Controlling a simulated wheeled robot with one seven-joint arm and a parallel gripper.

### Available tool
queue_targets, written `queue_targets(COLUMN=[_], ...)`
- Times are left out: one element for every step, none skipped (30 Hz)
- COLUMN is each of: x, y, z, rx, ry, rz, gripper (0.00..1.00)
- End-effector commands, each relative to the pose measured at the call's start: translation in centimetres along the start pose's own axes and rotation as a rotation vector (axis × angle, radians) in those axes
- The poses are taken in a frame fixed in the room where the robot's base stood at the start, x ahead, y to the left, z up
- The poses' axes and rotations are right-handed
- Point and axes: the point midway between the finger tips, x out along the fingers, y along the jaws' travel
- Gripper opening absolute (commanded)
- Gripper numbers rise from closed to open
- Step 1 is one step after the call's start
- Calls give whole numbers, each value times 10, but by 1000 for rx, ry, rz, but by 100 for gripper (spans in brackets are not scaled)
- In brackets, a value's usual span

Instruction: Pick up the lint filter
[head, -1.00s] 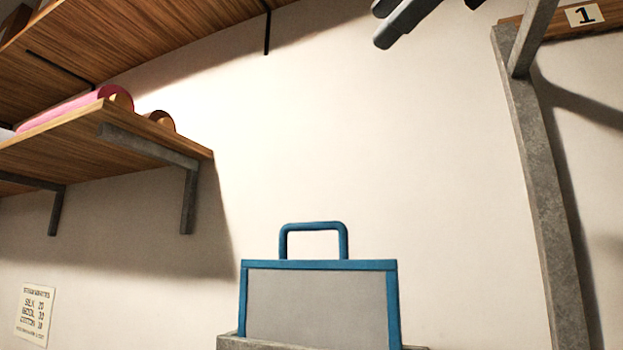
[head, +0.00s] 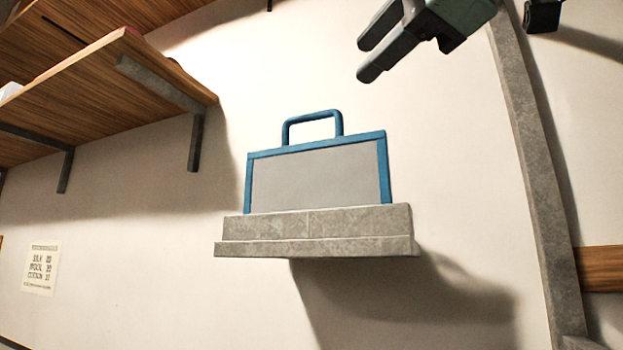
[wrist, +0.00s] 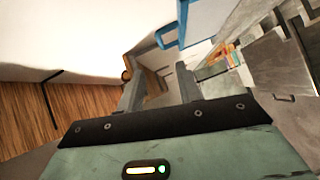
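The lint filter (head: 318,178) is a flat grey panel with a blue frame and a blue loop handle (head: 313,120) on top. It stands upright in a grey ledge-like holder (head: 315,248) on the wall, its lower edge hidden by the holder. My gripper (head: 364,58) is up and to the right of the handle in the head view, apart from it. In the wrist view the blue handle (wrist: 168,36) shows beyond the fingers of my gripper (wrist: 158,82). The fingers are spread with nothing between them.
A wooden shelf (head: 110,85) on grey brackets is on the left. A grey upright post (head: 530,170) stands on the right, with a wooden board (head: 600,268) beside it. A paper notice (head: 41,269) hangs at lower left. The wall around the filter is clear.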

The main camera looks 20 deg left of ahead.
Motion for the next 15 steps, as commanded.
queue_targets(x=[12,18,27,33,39,48,54,60,67,72,77,82,85,88,91], y=[4,4,4,4,4,3,3,4,3,3,3,3,3,3,2], z=[0,0,0,0,-1,-1,-1,-1,-1,-1,-1,-1,-1,-1,-1], rx=[-1,-1,0,0,-1,-1,0,0,-1,0,0,-1,-1,0,0], ry=[-2,-2,-1,-1,-1,-1,0,0,0,0,0,1,1,1,1], rz=[-4,-4,-3,-4,-3,-4,-4,-3,-3,-3,-3,-1,0,0,-1], gripper=[36,36,36,36,36,36,36,36,36,36,36,36,36,36,36])
